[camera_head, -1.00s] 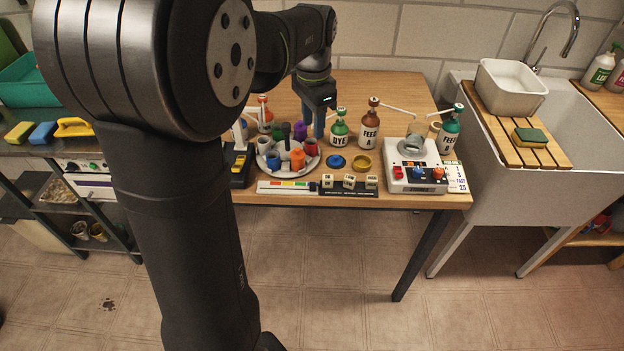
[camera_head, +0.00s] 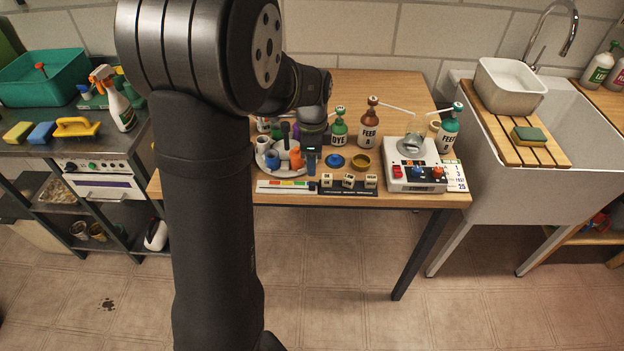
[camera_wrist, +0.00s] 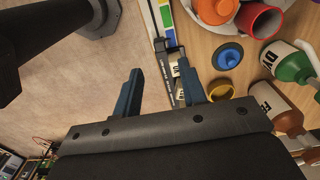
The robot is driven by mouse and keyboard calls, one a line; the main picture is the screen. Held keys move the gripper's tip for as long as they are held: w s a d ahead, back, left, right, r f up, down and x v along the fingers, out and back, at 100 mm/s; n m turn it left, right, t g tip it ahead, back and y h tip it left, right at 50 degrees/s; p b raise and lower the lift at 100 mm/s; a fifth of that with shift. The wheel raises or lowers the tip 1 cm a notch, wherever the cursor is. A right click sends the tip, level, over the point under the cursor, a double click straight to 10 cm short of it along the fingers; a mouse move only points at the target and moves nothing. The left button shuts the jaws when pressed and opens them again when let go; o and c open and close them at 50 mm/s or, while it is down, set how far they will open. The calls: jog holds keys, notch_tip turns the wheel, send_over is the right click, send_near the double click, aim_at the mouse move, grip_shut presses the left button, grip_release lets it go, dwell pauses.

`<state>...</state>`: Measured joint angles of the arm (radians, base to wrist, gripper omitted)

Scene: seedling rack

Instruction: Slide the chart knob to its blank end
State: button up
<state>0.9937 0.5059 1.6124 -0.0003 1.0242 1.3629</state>
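The chart (camera_head: 285,186) is a narrow pale strip with colour patches, lying along the table's front edge. In the wrist view the near part of the chart (camera_wrist: 165,14) shows at the top, with blue and green patches. A small dark piece (camera_wrist: 163,45) sits at the chart's end there; I cannot tell for certain whether it is the knob. My gripper (camera_head: 312,173) is above the chart's right end in the head view.
A black tray (camera_head: 349,192) with lettered cubes adjoins the chart on the right. A blue disc (camera_head: 335,160), a yellow ring (camera_head: 361,162) and a round rack (camera_head: 268,166) of coloured pots stand behind. A white device (camera_head: 414,180) is at the right. Room in front is clear.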

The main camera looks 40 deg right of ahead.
aim_at(312, 183)
notch_tip(312, 183, down, 8)
jog(key=shift+r, duration=0.15)
grip_shut()
